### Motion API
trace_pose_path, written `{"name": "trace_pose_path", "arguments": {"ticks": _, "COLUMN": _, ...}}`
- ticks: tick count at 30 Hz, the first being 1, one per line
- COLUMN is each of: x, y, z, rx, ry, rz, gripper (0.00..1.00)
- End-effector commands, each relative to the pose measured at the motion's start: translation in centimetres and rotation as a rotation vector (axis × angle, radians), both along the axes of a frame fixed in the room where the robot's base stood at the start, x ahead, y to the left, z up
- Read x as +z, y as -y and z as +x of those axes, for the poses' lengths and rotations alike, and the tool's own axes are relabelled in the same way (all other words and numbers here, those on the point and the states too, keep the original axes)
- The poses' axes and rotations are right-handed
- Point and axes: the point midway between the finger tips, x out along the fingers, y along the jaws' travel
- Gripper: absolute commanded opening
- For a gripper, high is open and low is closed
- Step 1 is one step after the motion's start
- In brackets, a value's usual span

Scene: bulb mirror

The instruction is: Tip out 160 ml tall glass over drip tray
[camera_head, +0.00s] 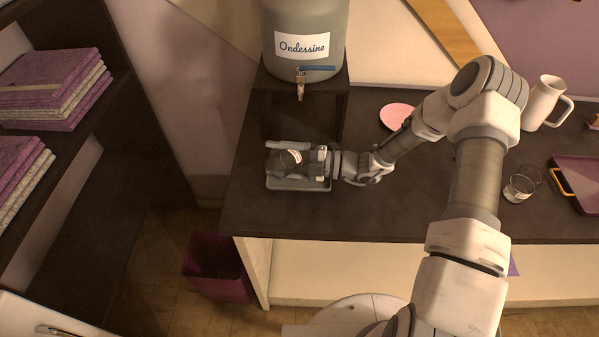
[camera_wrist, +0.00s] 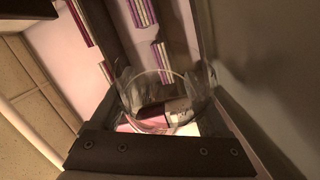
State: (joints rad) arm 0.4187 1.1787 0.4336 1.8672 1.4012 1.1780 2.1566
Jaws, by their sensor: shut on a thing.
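My gripper (camera_head: 284,160) reaches left over the grey drip tray (camera_head: 300,185), which lies on the dark counter below the dispenser's tap. The gripper is shut on a clear glass (camera_head: 291,158) with a small white label. The glass also shows between the fingers in the wrist view (camera_wrist: 165,97), with its curved rim visible. The fingers hide part of the glass in the head view. I cannot tell its exact tilt or whether liquid is in it. My gripper covers much of the tray.
A grey dispenser (camera_head: 304,22) with a tap (camera_head: 300,88) stands on a dark stand behind the tray. A pink plate (camera_head: 400,117), a second glass (camera_head: 519,188), a white pitcher (camera_head: 543,103) and a purple tray (camera_head: 580,178) are to the right. A purple bin (camera_head: 217,270) stands on the floor.

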Motion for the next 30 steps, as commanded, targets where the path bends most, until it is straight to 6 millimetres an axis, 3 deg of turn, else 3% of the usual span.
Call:
{"name": "trace_pose_path", "arguments": {"ticks": 3, "x": 0.3, "y": -0.3, "z": -0.3, "rx": 0.001, "ry": 0.091, "rz": -0.062, "gripper": 0.09}}
{"name": "trace_pose_path", "arguments": {"ticks": 14, "x": 0.9, "y": -0.5, "z": -0.6, "rx": 0.0, "ry": 0.173, "rz": -0.122, "gripper": 0.09}}
{"name": "trace_pose_path", "arguments": {"ticks": 21, "x": -0.4, "y": -0.8, "z": -1.0, "rx": 0.001, "ry": 0.303, "rz": -0.216, "gripper": 0.09}}
{"name": "trace_pose_path", "arguments": {"ticks": 30, "x": 0.6, "y": -1.0, "z": -1.3, "rx": 0.002, "ry": 0.437, "rz": -0.311, "gripper": 0.09}}
